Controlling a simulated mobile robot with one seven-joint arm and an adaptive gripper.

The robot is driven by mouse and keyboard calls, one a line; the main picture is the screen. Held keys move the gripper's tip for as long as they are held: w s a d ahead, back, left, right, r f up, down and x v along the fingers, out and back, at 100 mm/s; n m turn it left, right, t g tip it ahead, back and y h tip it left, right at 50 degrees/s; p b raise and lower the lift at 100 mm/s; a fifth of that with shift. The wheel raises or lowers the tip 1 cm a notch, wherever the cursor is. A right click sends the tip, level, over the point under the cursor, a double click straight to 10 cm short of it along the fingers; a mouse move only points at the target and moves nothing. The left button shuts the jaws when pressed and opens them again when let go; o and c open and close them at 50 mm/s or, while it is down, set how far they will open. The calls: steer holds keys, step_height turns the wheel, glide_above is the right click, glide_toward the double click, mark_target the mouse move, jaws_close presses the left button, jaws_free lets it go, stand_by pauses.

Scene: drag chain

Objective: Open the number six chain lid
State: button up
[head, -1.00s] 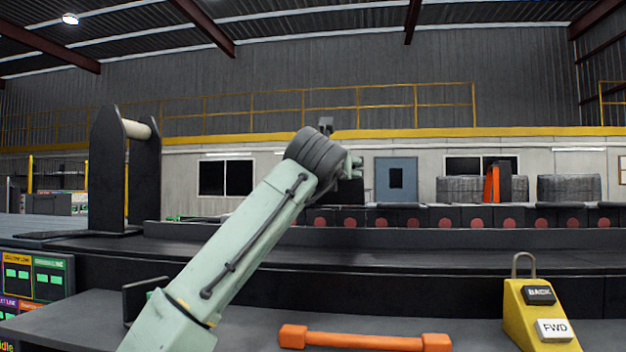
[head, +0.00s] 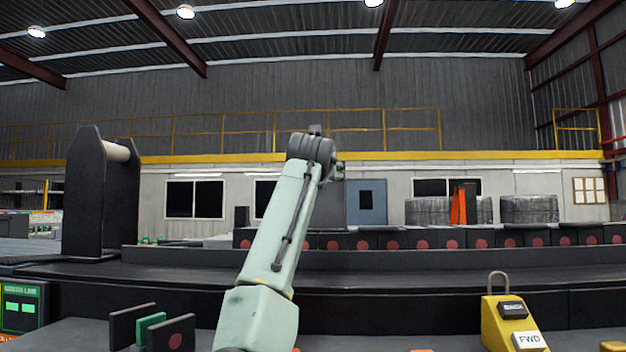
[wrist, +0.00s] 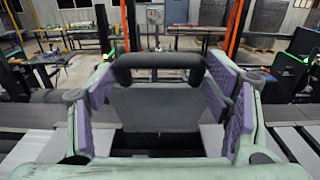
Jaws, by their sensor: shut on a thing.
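In the wrist view my gripper (wrist: 160,78) has its purple-padded fingers on both sides of a black rounded bar (wrist: 160,66) and is shut on it. A dark grey panel (wrist: 160,108), seemingly the chain lid, hangs below the bar, with a dark gap under it. In the head view the chain (head: 480,238) is a row of black segments with red discs along the far side of the bench. A dark panel (head: 332,205) stands above the row beside my arm. My arm hides part of the row, and my gripper cannot be made out there. No number is readable.
A yellow block with BACK and FWD buttons (head: 512,322) stands at the front right. Black, green and red-disc plates (head: 150,330) stand at the front left. A tall black stand with a roller (head: 90,200) rises at the left.

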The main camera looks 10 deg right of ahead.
steer(key=shift+w+a+r, duration=0.1)
steer(key=shift+w+r, duration=0.1)
steer(key=shift+r, duration=0.35)
